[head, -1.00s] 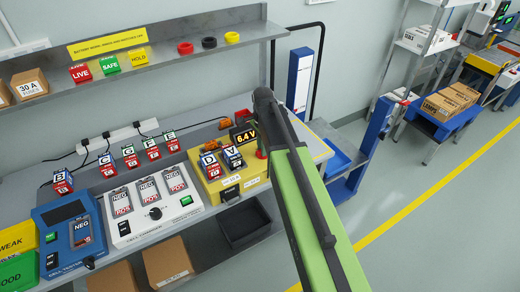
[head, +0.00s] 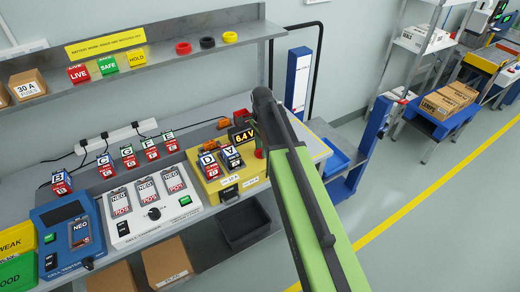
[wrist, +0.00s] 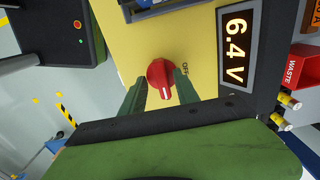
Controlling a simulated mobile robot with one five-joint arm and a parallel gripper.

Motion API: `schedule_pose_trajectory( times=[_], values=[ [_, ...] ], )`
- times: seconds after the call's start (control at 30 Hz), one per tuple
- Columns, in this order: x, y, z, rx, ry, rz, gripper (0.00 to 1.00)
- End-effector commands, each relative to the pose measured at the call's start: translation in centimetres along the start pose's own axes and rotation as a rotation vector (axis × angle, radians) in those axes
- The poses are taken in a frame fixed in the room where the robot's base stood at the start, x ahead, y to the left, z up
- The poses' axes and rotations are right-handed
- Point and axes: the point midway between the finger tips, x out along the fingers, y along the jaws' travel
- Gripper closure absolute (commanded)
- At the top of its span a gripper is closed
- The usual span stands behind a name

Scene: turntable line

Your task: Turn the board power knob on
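The red power knob (wrist: 161,74) is on the yellow board (wrist: 205,45) in the wrist view. Its white pointer mark faces the bottom of the picture, and the OFF label (wrist: 185,68) is to its right. My gripper (wrist: 160,82) has one finger on each side of the knob, with a visible gap between the fingers; whether they touch the knob is unclear. In the head view the knob (head: 260,154) shows as a bit of red beside my green arm, which hides the gripper. The display (head: 243,136) on the board (head: 213,193) reads 6.4 V.
A red waste bin (wrist: 301,67) is close by in the wrist view.

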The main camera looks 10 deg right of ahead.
Motion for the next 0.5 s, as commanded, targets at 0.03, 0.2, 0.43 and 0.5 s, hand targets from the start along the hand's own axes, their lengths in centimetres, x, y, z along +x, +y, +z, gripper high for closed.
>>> schedule_pose_trajectory(
  times=[0.03, 0.2, 0.43, 0.5],
  values=[
    [-0.1, 0.0, 0.0, 0.0, 0.0, -0.001, 0.63],
    [-1.4, -0.1, 0.1, -0.001, -0.001, -0.001, 0.63],
    [-5.8, 0.0, 0.1, -0.001, -0.001, -0.001, 0.63],
    [-7.4, 0.0, 0.1, -0.001, 0.0, -0.001, 0.63]
  ],
)
